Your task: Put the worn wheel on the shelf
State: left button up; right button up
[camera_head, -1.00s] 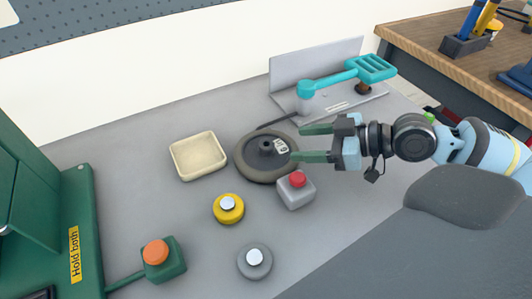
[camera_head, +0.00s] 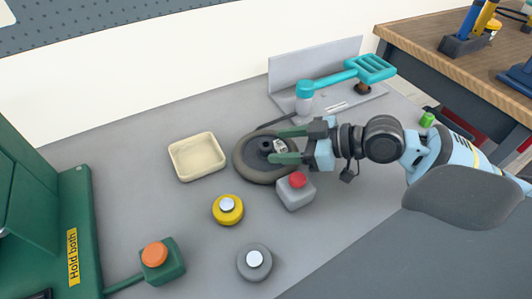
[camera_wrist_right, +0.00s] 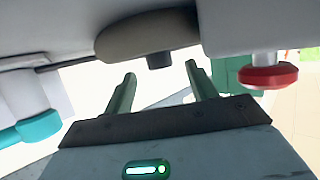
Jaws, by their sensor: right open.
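A dark grey wheel (camera_head: 243,165) lies flat on the grey bench, with a raised black hub and a small label near its middle. In the right wrist view the wheel (camera_wrist_right: 125,40) shows at the top as a dark curved body with its hub. My right gripper (camera_head: 274,145) is open over the right part of the wheel, its fingertips on either side close to the hub. Contact with the hub cannot be told. No shelf is clearly identifiable. My left gripper is not in view.
A grey box with a red button (camera_head: 298,180) stands close below the gripper. A cream tray (camera_head: 197,157), yellow button (camera_head: 227,209), grey button (camera_head: 254,262) and green fixture (camera_head: 162,260) are left and front. A turquoise-handled device (camera_head: 345,76) stands behind. A wooden table (camera_head: 430,45) is at right.

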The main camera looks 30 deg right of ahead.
aim_at(266, 152)
jog(key=shift+x, duration=1.25)
grip_shut()
